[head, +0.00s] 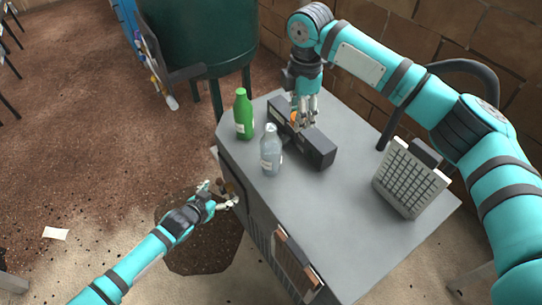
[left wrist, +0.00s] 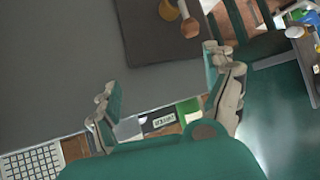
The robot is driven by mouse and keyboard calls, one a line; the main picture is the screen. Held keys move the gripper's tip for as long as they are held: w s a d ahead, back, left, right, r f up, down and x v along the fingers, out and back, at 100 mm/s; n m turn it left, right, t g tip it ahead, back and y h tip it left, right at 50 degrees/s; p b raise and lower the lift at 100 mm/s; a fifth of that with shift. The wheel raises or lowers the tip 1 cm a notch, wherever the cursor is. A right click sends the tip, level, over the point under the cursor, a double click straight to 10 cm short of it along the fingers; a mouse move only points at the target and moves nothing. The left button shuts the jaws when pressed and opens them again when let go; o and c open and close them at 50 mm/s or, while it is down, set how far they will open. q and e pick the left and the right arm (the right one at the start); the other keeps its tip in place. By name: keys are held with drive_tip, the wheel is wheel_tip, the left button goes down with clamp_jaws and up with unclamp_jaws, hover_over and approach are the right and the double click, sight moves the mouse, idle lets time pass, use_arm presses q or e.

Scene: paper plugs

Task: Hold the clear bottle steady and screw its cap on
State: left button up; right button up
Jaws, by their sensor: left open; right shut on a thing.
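The clear bottle (head: 271,155) stands upright on the grey cabinet top (head: 330,215), near its left edge. My right gripper (head: 303,118) is shut on a small orange thing (head: 295,117), likely the cap, mostly hidden by the fingers. It is over the long black box, behind and right of the bottle and apart from it. My left gripper (head: 222,196) is open and empty, low beside the cabinet's left side, away from the bottle. In the left wrist view its spread fingers (left wrist: 168,92) have nothing between them.
A green bottle (head: 243,118) stands left of and behind the clear one. The long black box (head: 318,149) lies just right of the clear bottle. A grid-faced panel (head: 410,180) stands at the right. The front of the cabinet top is clear. A dark green tank (head: 210,45) stands behind.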

use_arm(q)
drive_tip(key=w+d+r+m+h, duration=0.15)
drive_tip(key=d+r, duration=0.35)
drive_tip(key=r, duration=0.6)
drive_tip(key=m+h+p, duration=0.1)
drive_tip(key=h+p, duration=0.1)
drive_tip(key=h, duration=0.1)
approach(271, 143)
drive_tip(key=shift+w+a+f+t, duration=0.1)
drive_tip(key=shift+a+f+t, duration=0.15)
drive_tip(key=shift+f, duration=0.3)
drive_tip(key=shift+w+a+f+t, duration=0.15)
drive_tip(key=shift+a+f, duration=0.1)
drive_tip(key=shift+f, duration=0.25)
use_arm(e)
drive_tip(key=w+a+r+n, duration=0.1)
drive_tip(key=w+a+n, duration=0.2)
drive_tip(key=a+n, duration=0.3)
drive_tip(key=n, duration=0.5)
drive_tip(key=shift+a+r+n, duration=0.3)
drive_tip(key=shift+a+n, duration=0.05)
drive_tip(key=shift+n, duration=0.05)
use_arm(q)
drive_tip(key=x, duration=1.2)
drive_tip(key=shift+f, duration=0.15)
clamp_jaws()
use_arm(e)
hover_over(271, 133)
drive_tip(key=shift+f, duration=2.5)
drive_tip(key=shift+f, duration=0.85)
